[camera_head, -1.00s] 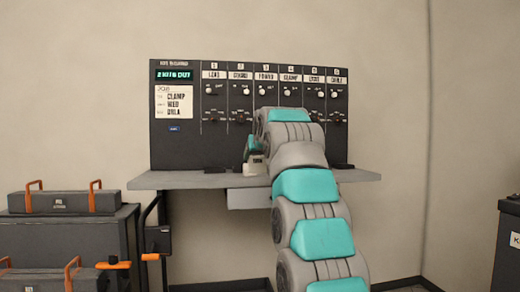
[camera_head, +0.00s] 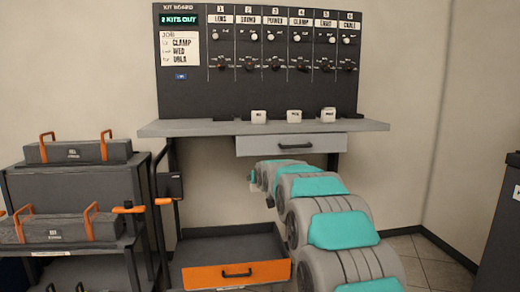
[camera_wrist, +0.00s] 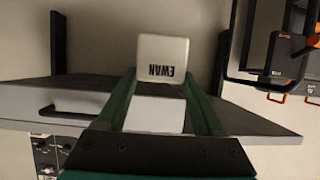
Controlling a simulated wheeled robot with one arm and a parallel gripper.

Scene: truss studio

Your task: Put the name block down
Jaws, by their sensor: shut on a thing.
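My gripper (camera_head: 253,183) is small in the head view, in front of and below the grey shelf (camera_head: 190,128). In the wrist view, my gripper (camera_wrist: 162,85) has its two green fingers shut on a white name block (camera_wrist: 162,58). The block reads EWAN, upside down in that view, and sits at the fingertips. Three other white blocks stand in a row on the shelf: a left one (camera_head: 258,116), a middle one (camera_head: 294,116) and a right one (camera_head: 328,115). Their lettering is too small to read surely.
A kit board (camera_head: 190,98) with several labelled columns stands behind the shelf. A drawer (camera_head: 255,146) with a dark handle hangs under it. Lower down is an open orange-fronted drawer (camera_head: 205,277). A cart (camera_head: 75,190) with orange-handled cases is at the left.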

